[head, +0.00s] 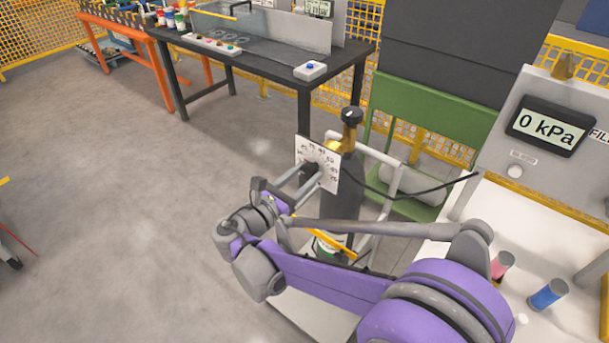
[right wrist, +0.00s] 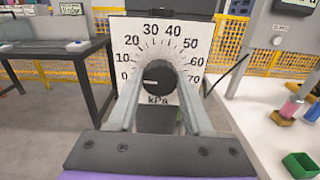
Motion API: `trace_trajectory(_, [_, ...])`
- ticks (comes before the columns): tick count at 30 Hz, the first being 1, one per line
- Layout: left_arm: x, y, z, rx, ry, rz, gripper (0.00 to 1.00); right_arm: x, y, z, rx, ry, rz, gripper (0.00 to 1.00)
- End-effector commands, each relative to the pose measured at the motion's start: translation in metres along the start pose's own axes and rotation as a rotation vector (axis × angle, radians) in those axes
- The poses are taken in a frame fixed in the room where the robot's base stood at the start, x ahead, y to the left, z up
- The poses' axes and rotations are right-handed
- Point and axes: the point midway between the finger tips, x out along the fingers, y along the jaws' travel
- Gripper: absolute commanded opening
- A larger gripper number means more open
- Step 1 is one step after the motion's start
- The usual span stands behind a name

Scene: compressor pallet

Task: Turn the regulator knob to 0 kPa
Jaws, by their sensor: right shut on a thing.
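The regulator knob (right wrist: 160,88) is round and black, at the middle of a white dial plate (right wrist: 172,40) marked from 0 to 70 kPa. Its pale pointer mark lies to the left, towards the 0 side. My right gripper (right wrist: 159,80) is shut on the knob, one finger on each side. In the head view, my right gripper (head: 314,175) reaches the front of the dial plate, and the fingers partly hide the knob. The grey panel's display (head: 549,125) reads 0 kPa. My left gripper is not in view.
A dark cylinder (head: 341,195) with a black-topped brass valve (head: 350,118) stands behind the dial plate. A black cable runs right to the panel. Open floor (head: 120,210) lies to the left.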

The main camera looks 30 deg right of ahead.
Motion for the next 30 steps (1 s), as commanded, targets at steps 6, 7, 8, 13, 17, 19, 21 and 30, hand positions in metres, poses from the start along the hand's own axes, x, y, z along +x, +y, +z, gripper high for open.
trace_trajectory(6, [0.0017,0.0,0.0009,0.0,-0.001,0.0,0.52,-0.0003,0.0,-0.0009,-0.156,0.002,0.0,0.0])
trace_trajectory(7, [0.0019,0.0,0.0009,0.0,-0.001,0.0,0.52,-0.0004,0.0,-0.0009,-0.173,0.002,0.0,0.0])
trace_trajectory(8, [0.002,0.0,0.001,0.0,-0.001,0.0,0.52,-0.0003,0.0,-0.0009,-0.19,0.002,0.0,0.0])
trace_trajectory(13, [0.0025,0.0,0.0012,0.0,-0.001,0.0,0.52,-0.0004,0.0001,-0.0008,-0.261,0.002,0.0,0.0])
trace_trajectory(17, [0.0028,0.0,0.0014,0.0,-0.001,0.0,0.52,-0.0003,0.0001,-0.0007,-0.293,0.002,0.0,0.0])
trace_trajectory(19, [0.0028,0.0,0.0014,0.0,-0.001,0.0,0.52,-0.0003,0.0001,-0.0007,-0.304,0.002,0.001,0.0])
trace_trajectory(21, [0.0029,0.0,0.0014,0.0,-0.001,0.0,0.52,-0.0003,0.0001,-0.0006,-0.31,0.002,0.001,0.0])
trace_trajectory(30, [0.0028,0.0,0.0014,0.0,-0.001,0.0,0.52,-0.0003,0.0001,-0.0005,-0.314,0.002,0.0,0.0])
